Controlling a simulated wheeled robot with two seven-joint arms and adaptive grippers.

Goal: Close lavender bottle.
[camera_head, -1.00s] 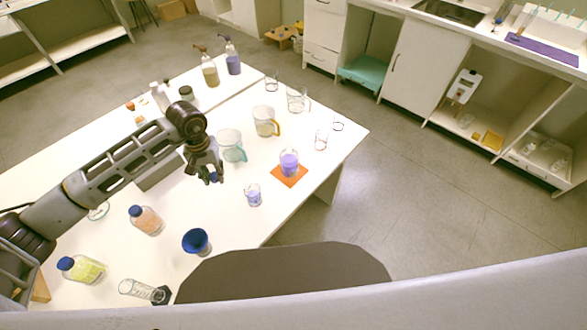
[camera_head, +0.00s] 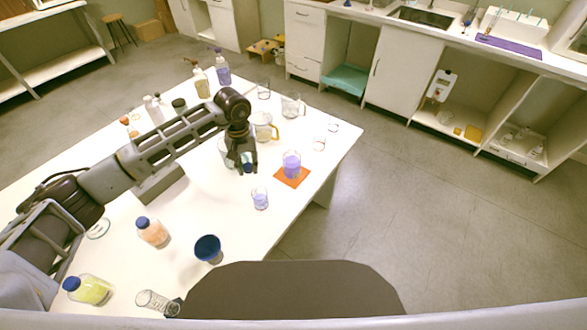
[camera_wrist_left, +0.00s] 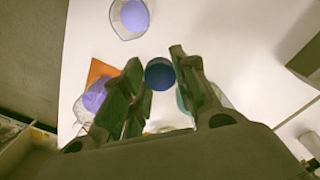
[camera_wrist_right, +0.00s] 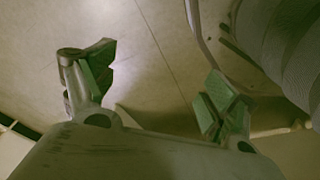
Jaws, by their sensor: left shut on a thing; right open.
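My left gripper (camera_head: 246,166) is shut on a small round blue cap (camera_wrist_left: 160,74), held above the table; the cap also shows under the fingers in the head view (camera_head: 248,169). A clear open vessel with lavender liquid (camera_head: 291,163) stands on an orange mat (camera_head: 300,177), just right of my left gripper. In the left wrist view this vessel (camera_wrist_left: 94,97) is partly hidden by a finger. A smaller beaker of lavender liquid (camera_head: 260,199) stands nearer the front. My right gripper (camera_wrist_right: 160,68) is open and empty, with floor behind it; the head view does not show it.
A glass beaker (camera_head: 228,153) and a jug with a yellow handle (camera_head: 264,128) stand close to my left gripper. A blue funnel-like bowl (camera_head: 208,248), an orange-filled bottle (camera_head: 152,232) and a yellow-filled bottle (camera_head: 90,290) stand nearer. Pump bottles (camera_head: 222,70) stand at the back.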

